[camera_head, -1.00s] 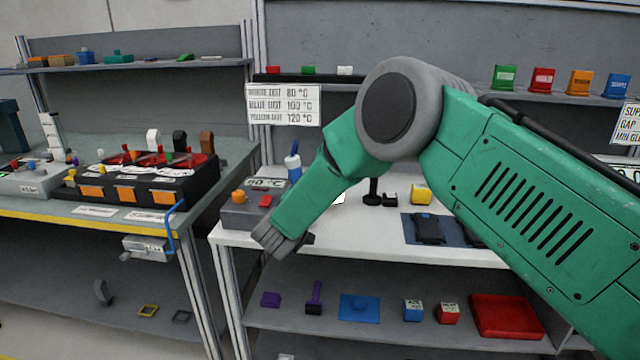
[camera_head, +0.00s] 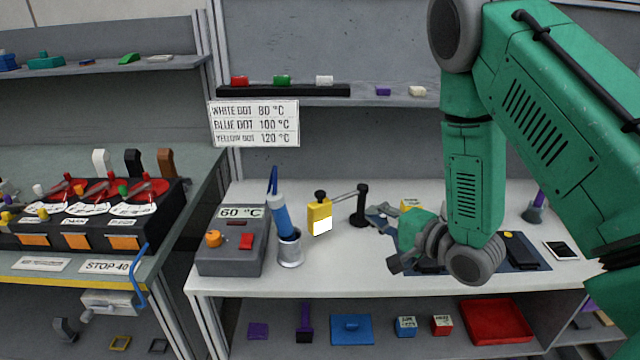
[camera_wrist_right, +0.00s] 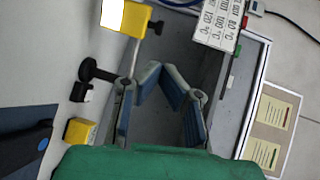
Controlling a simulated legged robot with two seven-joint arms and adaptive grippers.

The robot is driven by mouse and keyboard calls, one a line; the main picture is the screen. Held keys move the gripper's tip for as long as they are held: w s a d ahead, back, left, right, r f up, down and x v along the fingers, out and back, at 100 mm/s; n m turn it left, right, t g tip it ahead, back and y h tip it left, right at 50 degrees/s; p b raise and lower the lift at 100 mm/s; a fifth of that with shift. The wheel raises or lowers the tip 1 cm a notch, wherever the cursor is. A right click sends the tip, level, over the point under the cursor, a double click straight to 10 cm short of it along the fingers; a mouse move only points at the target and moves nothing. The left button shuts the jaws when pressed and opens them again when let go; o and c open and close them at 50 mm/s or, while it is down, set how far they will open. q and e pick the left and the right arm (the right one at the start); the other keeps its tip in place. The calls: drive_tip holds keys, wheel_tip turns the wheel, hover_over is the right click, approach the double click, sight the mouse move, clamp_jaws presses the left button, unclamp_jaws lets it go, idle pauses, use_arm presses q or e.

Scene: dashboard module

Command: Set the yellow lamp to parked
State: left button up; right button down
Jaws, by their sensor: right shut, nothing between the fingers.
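The yellow lamp (camera_head: 319,213) is a small yellow box with a bright white face and a black knob on top. A thin arm joins it to a black post (camera_head: 360,208) on the white bench. In the right wrist view the lamp (camera_wrist_right: 134,20) shows at the top, beyond the fingers. My right gripper (camera_head: 394,264) is to the right of the lamp, apart from it, over the bench. In the wrist view its fingers (camera_wrist_right: 162,78) are shut with nothing between them. My left gripper is not in view.
A grey control box (camera_head: 232,250) with a 60 °C display and a blue-handled tool in a metal holder (camera_head: 289,250) stand left of the lamp. A yellow block (camera_head: 411,206) sits right of the post, beside a dark blue mat (camera_head: 530,262). The bench front below the lamp is clear.

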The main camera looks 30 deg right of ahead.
drive_tip(key=p, duration=0.2)
approach(324, 196)
drive_tip(key=x, duration=0.6)
drive_tip(key=shift+w, duration=0.4)
drive_tip(key=shift+w+a+f+m, duration=0.1)
drive_tip(key=shift+w+a+m, duration=0.15)
drive_tip(key=shift+w, duration=0.35)
drive_tip(key=shift+w+d, duration=0.1)
